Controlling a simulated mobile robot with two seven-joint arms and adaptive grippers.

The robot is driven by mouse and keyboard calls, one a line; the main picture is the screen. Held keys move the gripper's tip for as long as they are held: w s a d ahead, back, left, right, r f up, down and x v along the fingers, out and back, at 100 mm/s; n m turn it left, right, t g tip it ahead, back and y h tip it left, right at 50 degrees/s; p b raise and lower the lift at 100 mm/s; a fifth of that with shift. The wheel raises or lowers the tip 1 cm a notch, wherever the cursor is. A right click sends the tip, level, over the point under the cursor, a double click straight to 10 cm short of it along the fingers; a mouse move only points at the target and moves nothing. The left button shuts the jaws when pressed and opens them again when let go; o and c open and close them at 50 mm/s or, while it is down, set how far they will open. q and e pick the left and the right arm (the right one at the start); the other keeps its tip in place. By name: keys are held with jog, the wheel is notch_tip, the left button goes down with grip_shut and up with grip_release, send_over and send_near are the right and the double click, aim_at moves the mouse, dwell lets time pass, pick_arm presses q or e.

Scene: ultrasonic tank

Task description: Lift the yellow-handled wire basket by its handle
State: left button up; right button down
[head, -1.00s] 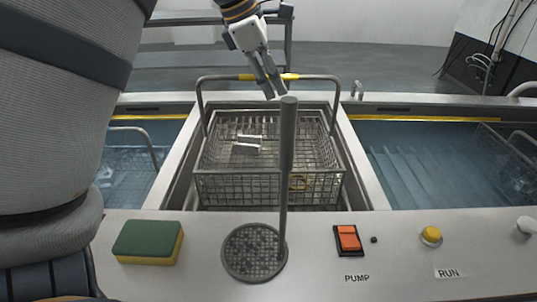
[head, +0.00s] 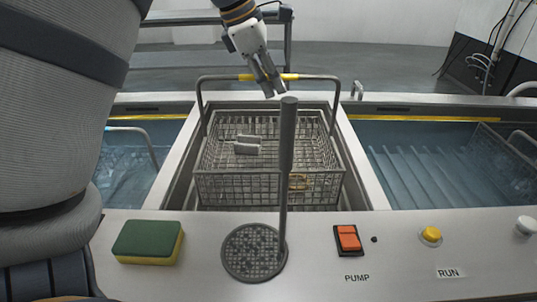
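The wire basket (head: 243,187) sits level in the middle bay of the tank unit, between the two water basins. Its grey bail handle stands upright, with a yellow grip (head: 289,77) along the top bar. My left gripper (head: 269,92) comes down from the top onto the middle of this grip. Its fingers look closed together around the bar, with yellow showing on both sides and the tips below the bar. My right gripper is not in view.
A green-yellow sponge (head: 148,242), an orange pump switch (head: 348,238) and a yellow button (head: 431,235) are on the front panel. Water basins (head: 425,165) lie either side.

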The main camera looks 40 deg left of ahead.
pick_arm(q)
grip_shut()
jog(key=shift+r, duration=0.2)
notch_tip(320, 180, up, 20)
jog(key=shift+f, duration=0.2)
dwell(0.6)
